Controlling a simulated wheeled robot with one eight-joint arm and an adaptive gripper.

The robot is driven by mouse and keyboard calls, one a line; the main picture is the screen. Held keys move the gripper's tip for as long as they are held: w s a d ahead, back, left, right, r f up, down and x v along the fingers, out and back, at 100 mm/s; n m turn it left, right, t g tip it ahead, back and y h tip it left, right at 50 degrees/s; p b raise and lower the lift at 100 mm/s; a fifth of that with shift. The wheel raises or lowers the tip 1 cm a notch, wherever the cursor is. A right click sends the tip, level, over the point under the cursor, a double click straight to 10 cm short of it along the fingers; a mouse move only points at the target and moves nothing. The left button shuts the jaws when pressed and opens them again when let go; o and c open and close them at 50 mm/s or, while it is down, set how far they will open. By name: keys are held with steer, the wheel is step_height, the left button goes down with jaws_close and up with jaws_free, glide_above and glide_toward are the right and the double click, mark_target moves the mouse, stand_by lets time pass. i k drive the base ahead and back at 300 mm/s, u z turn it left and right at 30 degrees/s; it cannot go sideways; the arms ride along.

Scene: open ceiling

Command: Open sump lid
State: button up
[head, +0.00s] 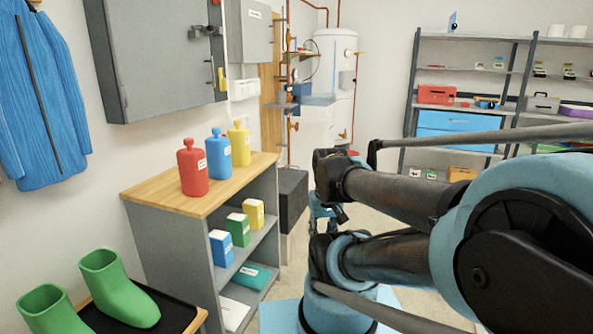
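I cannot make out a sump lid for certain in the head view. A dark box with a flat top (291,188) stands on the floor beyond the wooden-topped cabinet, and I cannot tell whether it belongs to the sump. My arm fills the right and middle of the view and hides much of the floor. What seems to be part of my gripper (326,212) shows small and partly covered below the arm's dark joint. Its fingers are not clear, and I see nothing held.
A wooden-topped cabinet (222,186) with red, blue and yellow bottles stands at left. Green boots (118,290) stand on a dark tray in front. A grey wall cabinet (160,60) hangs above. A white tank (335,75) and metal shelving (478,80) stand behind.

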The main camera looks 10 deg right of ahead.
mark_target(288, 178)
steer(key=k, duration=1.1)
steer(key=z, duration=0.7)
steer(key=i, duration=1.55)
steer(key=u, duration=0.4)
steer(key=i, duration=0.75)
steer(key=u, duration=0.55)
